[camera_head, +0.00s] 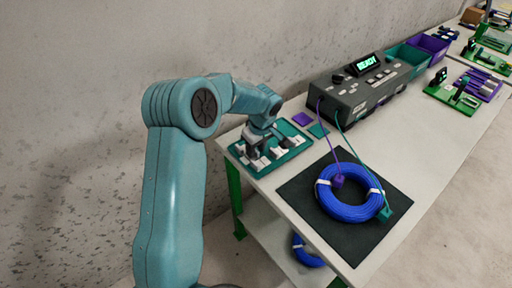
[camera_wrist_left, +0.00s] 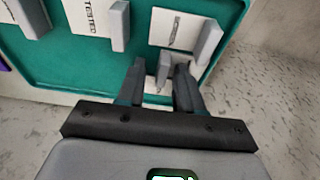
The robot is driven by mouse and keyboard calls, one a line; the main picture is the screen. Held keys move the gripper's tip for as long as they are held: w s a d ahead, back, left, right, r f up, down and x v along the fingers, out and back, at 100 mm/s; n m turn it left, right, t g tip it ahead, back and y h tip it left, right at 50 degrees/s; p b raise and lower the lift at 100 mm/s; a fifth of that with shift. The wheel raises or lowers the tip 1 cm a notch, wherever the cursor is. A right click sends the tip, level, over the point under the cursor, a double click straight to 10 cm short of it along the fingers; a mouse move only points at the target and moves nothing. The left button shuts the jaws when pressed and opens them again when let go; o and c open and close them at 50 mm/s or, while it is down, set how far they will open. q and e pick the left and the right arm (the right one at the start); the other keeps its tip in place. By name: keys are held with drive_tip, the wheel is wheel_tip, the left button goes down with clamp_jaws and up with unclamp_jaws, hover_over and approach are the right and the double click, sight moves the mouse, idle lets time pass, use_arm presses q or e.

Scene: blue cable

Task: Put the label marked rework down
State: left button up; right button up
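My left gripper (camera_head: 256,150) is low over a teal tray of white labels in the head view. In the left wrist view its two fingers (camera_wrist_left: 160,82) are apart, with a small grey tab (camera_wrist_left: 164,70) and a bit of white between them. A gap shows at the left finger, and the right finger is close to the tab. What is marked on that white piece is hidden. Beside it are a white label marked TESTED (camera_wrist_left: 90,16) and another white label (camera_wrist_left: 174,30) whose print I cannot read. My right gripper is not in view.
The teal tray (camera_head: 297,131) lies at the table's left edge, near the wall. A black mat (camera_head: 345,242) with a coiled blue cable (camera_head: 347,211) lies to its right. A dark tester box (camera_head: 365,92) reading READY stands behind, with teal and purple bins (camera_head: 432,45) beyond.

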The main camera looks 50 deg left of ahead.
use_arm(q)
drive_tip(key=shift+r+p, duration=0.3)
drive_tip(key=shift+p, duration=0.05)
wheel_tip(320, 180, up, 12)
drive_tip(key=d, duration=0.2)
drive_tip(key=shift+s+f, duration=0.15)
drive_tip(key=shift+f, duration=0.1)
drive_tip(key=shift+s+f, duration=0.1)
